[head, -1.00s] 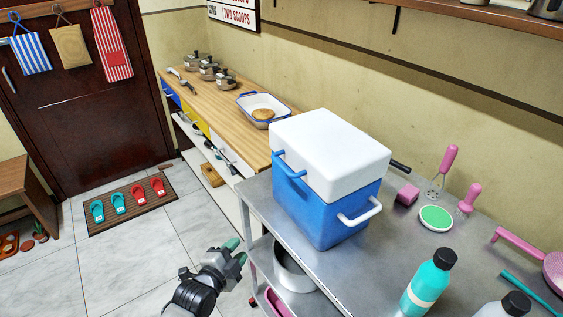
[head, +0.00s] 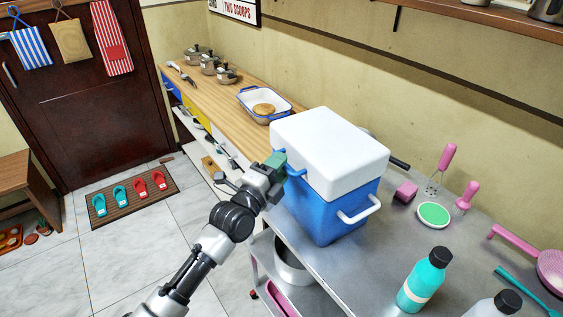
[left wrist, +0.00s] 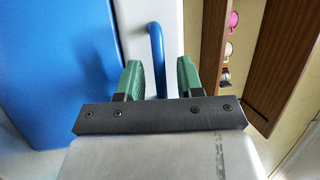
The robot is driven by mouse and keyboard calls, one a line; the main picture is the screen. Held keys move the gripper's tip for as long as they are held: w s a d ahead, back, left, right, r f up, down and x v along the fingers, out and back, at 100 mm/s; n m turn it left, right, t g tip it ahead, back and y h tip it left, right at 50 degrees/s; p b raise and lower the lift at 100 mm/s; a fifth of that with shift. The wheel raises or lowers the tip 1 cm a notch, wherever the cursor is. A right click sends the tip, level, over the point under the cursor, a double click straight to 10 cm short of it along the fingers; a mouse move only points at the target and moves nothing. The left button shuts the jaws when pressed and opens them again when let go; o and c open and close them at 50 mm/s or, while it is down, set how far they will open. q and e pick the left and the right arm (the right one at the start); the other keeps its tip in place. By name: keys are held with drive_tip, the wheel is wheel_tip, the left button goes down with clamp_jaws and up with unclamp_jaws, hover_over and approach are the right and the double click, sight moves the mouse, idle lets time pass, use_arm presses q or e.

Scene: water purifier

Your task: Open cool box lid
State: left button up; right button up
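The cool box has a blue body (head: 314,213) and a white lid (head: 330,150), which is closed on top. It stands on the grey metal table. A blue handle (left wrist: 157,60) shows in the left wrist view. My left gripper (head: 278,161) is at the left side of the box, by the lid's lower edge, and hides part of the handle in the head view. In the left wrist view its green fingers (left wrist: 160,78) are apart, with the handle's end between them and gaps on both sides. My right gripper is not in view.
A white handle (head: 360,211) sticks out at the box's front. A teal bottle (head: 424,282) and pink utensils (head: 446,158) share the metal table (head: 345,268). A wooden counter (head: 225,106) with pots lies behind. The wall is close behind the box.

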use_arm(q)
drive_tip(key=shift+w+d, duration=0.3)
drive_tip(key=shift+w, duration=0.1)
drive_tip(key=shift+r, duration=0.1)
drive_tip(key=shift+c, duration=0.2)
clamp_jaws()
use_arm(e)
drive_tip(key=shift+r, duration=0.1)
